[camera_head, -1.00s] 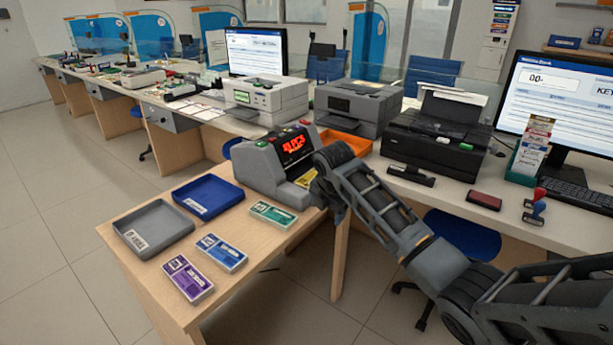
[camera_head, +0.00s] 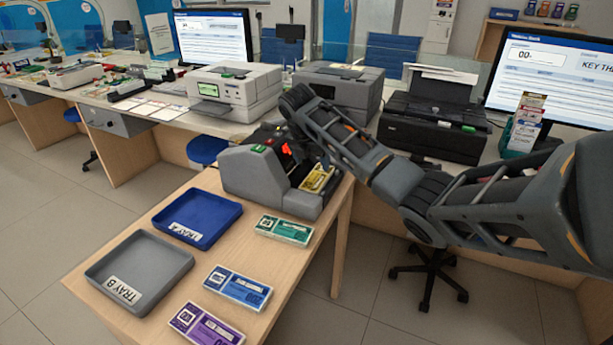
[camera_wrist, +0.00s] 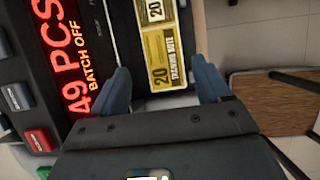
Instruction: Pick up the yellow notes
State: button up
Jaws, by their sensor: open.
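The yellow notes (camera_head: 317,178) lie in the front slot of the grey counting machine (camera_head: 247,175) at the far end of the small wooden table. In the wrist view the yellow notes (camera_wrist: 163,58) show the number 20 and lie ahead of my gripper (camera_wrist: 165,85), between its two blue fingertips. My gripper is open, with a finger on each side of the notes and nothing held. Whether the fingertips touch the machine cannot be told. In the head view my forearm reaches in from the right and the fingers are hard to make out beside the machine.
Green notes (camera_head: 284,229), blue notes (camera_head: 237,287) and purple notes (camera_head: 207,325) lie on the small table (camera_head: 262,264). A blue tray (camera_head: 232,222) and a grey tray (camera_head: 181,283) lie left of them. Printers (camera_head: 436,127) stand on the counter behind. The machine's buttons (camera_wrist: 38,141) are close left of my gripper.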

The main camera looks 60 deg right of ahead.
aim_at(317, 177)
jog(key=x, duration=0.7)
jog(key=shift+s+f, duration=0.15)
jog(key=shift+f, duration=0.15)
jog(key=c, duration=0.9)
jog(key=shift+d+r, duration=0.1)
jog(key=shift+r, duration=0.05)
